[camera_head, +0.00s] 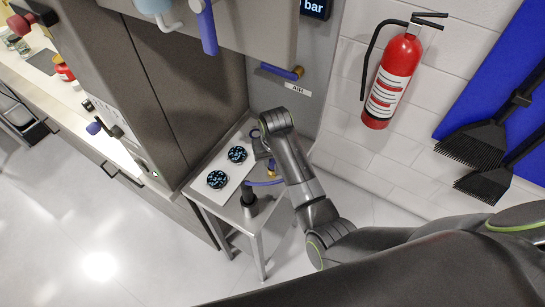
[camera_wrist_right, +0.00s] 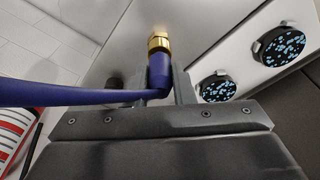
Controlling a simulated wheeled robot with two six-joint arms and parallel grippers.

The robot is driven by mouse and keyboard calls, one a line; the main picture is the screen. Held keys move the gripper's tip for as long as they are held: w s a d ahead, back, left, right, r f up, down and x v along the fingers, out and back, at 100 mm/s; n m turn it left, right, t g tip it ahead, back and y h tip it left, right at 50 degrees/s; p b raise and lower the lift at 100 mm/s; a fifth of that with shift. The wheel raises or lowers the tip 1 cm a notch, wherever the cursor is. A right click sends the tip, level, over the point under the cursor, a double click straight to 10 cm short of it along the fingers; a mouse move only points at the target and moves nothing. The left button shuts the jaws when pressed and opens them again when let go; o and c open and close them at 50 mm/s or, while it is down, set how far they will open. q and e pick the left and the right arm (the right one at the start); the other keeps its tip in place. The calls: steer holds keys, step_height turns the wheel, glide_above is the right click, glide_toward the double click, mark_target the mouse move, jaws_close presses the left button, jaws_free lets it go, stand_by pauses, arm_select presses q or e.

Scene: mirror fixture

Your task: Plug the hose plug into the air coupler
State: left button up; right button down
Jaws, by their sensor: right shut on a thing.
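The hose plug shows in the wrist view as a brass fitting (camera_wrist_right: 158,42) on the end of a blue hose (camera_wrist_right: 70,95). My right gripper (camera_wrist_right: 165,82) is shut around the blue sleeve just below the brass, and the brass end sticks out past the fingertips. In the head view the brass plug (camera_head: 272,168) is small, beside my right gripper (camera_head: 266,158), above the small table; my arm partly covers this area. The air coupler (camera_head: 297,73), brass-coloured on a blue piece, is on the grey panel above the AIR label, apart from the plug. My left gripper is out of view.
The small metal table (camera_head: 210,190) holds two black discs with blue speckles (camera_head: 217,179) and a dark upright post (camera_head: 248,197). A red fire extinguisher (camera_head: 395,80) hangs on the wall to the right. A grey cabinet (camera_head: 175,90) stands left of the table.

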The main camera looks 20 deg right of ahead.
steer(key=shift+f, duration=0.5)
steer(key=c, duration=1.1)
jaws_free()
steer(key=shift+c, duration=0.2)
